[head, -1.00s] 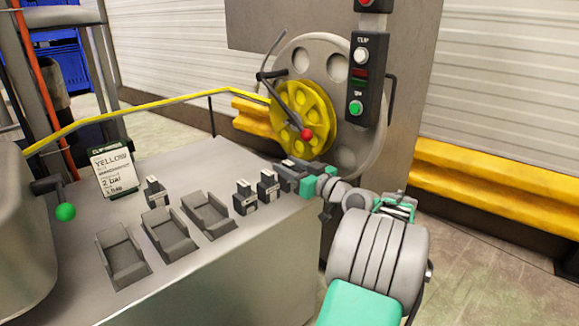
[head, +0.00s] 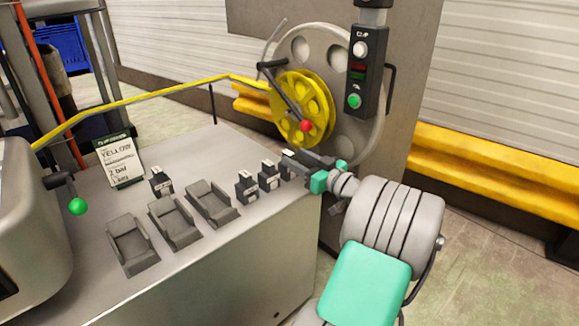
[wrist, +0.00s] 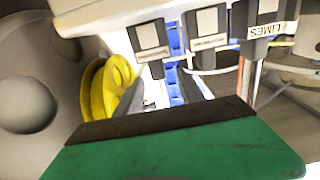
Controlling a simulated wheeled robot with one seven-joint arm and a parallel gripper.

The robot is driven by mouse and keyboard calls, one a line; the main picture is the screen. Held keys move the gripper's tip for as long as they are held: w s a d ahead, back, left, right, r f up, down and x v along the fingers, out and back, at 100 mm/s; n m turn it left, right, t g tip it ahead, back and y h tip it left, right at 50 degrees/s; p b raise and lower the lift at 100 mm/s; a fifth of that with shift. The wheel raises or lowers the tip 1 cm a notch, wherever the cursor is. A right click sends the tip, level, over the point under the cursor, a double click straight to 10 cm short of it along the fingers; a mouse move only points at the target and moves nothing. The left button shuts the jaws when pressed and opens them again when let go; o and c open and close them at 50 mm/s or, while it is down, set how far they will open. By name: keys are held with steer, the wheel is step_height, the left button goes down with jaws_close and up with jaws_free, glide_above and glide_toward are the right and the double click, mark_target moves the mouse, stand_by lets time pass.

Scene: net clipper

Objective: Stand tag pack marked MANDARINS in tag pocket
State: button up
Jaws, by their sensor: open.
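Several dark tag packs with white labels stand on the grey metal table. The other labels are unreadable. Three grey tag pockets (head: 133,247) (head: 174,222) (head: 212,203) are empty.
A sign reading YELLOW (head: 121,162) stands at the table's back left. A yellow rail (head: 150,96) runs behind. A yellow reel (head: 303,108) with a red-knobbed crank and a control box (head: 358,75) are close beyond my gripper.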

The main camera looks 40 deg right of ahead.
mark_target(293, 156)
steer(key=w, duration=0.4)
steer(key=shift+w+f+b, duration=0.1)
steer(key=shift+f+b, duration=0.05)
steer(key=shift+b, duration=0.2)
steer(key=shift+c, duration=0.4)
jaws_close()
